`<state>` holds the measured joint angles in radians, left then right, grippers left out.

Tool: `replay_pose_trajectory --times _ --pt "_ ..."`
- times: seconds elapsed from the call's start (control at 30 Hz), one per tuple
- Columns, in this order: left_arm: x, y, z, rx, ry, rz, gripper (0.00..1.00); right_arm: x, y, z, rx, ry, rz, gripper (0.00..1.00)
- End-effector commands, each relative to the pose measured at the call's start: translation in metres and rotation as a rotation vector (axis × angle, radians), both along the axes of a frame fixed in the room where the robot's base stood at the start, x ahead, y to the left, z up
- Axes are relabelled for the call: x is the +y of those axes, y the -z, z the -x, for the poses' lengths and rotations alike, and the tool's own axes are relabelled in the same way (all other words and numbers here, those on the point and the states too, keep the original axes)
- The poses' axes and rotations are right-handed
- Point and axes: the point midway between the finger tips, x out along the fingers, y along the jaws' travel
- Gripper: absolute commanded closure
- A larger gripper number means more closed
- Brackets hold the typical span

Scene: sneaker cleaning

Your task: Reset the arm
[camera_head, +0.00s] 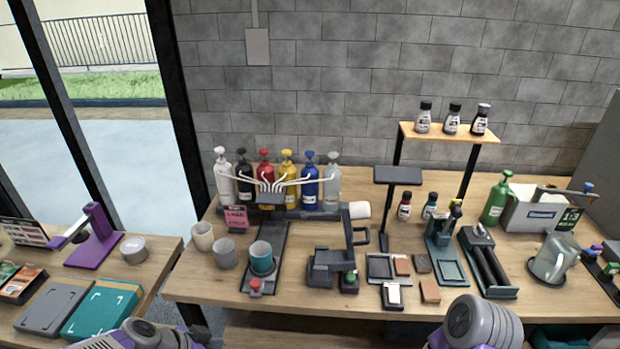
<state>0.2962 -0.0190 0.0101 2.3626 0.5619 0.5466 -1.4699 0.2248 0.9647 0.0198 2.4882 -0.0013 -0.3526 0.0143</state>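A part of my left arm (145,334), grey with purple, shows at the bottom edge, left of the middle. A grey rounded link of my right arm (482,322) shows at the bottom edge, right of the middle. Both are low in the picture, in front of the workbench. Neither gripper is in view, so what they hold is hidden.
A side table (160,255) with a purple stand (97,238) is at left. A gap separates the tables.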

Motion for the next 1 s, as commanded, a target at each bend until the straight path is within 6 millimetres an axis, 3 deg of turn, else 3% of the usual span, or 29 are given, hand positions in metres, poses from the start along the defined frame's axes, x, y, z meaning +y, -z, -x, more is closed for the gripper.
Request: replay_pose_trajectory --times 0.17,0.33,0.6,0.8,1.0 --pt "-0.005 0.048 0.003 0.154 -0.108 -0.01 0.48 0.0 -0.004 0.001 0.003 -0.001 -0.001 0.45" --pt "-0.016 0.109 0.014 0.328 -0.257 -0.032 0.48 0.0 -0.009 0.001 0.003 -0.001 -0.001 0.45" --pt "-0.053 0.204 0.055 0.557 -0.525 -0.042 0.48 0.0 -0.018 0.001 0.003 -0.001 -0.001 0.45" --pt "-0.083 0.244 0.089 0.662 -0.675 0.001 0.48 0.0 -0.023 0.001 0.003 -0.001 -0.001 0.45" --pt "-0.097 0.257 0.103 0.703 -0.741 0.033 0.48 0.0 -0.024 0.001 0.003 -0.001 -0.001 0.45"
